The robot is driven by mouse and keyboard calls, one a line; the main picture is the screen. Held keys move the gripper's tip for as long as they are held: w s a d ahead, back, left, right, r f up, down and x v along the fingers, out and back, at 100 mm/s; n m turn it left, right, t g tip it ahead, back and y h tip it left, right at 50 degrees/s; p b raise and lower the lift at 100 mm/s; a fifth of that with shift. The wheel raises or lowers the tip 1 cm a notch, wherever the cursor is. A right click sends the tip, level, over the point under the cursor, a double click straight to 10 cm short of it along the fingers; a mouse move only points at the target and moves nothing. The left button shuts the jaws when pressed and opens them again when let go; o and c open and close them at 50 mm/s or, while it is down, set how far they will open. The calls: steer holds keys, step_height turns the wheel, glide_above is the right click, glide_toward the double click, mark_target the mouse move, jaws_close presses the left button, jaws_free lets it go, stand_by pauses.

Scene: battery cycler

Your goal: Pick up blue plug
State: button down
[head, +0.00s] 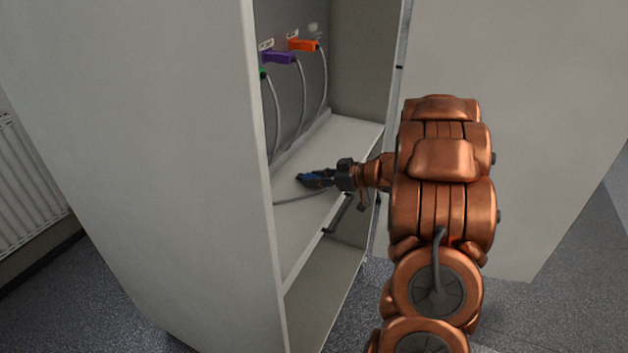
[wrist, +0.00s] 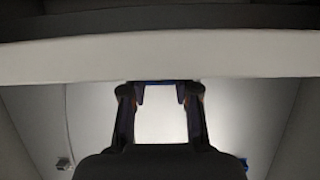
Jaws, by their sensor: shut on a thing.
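The blue plug (head: 306,179) is in the head view, low over the shelf inside the cabinet, with a grey cable trailing to the left. My gripper (head: 326,178) is shut on it, reaching in from the right. I cannot tell whether the plug touches the shelf. In the wrist view my gripper (wrist: 160,95) has its two fingers apart with a thin dark-blue strip of the blue plug (wrist: 160,81) between the tips. Most of the plug is hidden there.
The shelf (head: 345,140) has free room behind the gripper. A purple plug (head: 279,57), an orange plug (head: 303,45) and a partly hidden green plug (head: 263,73) sit on the back wall with hanging cables. The cabinet's left side wall (head: 190,150) and open door (head: 520,130) flank the opening.

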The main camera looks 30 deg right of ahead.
steer(key=shift+r, duration=0.6)
steer(key=shift+s+r, duration=0.25)
steer(key=shift+r, duration=0.35)
steer(key=shift+s+r, duration=0.2)
steer(key=shift+r, duration=0.4)
steer(key=s+r+b, duration=0.1)
steer(key=s, duration=1.4)
steer(key=shift+d+r+b, duration=0.15)
steer(key=shift+b, duration=0.25)
steer(key=shift+r, duration=0.1)
steer(key=w+a+r+p, duration=0.3)
steer(key=a+r+p, duration=0.5)
steer(key=r, duration=0.5)
steer(key=w+a+r+p, duration=0.2)
steer(key=a+r+p, duration=0.3)
steer(key=a+r, duration=0.7)
steer(key=w+b, duration=0.1)
steer(key=w+a+b, duration=0.1)
steer(key=w+b, duration=0.3)
steer(key=shift+w+a+r, duration=0.25)
steer(key=shift+a+r, duration=0.05)
steer(key=shift+a, duration=0.05)
steer(key=shift+r+p, duration=0.1)
steer(key=shift+p, duration=0.25)
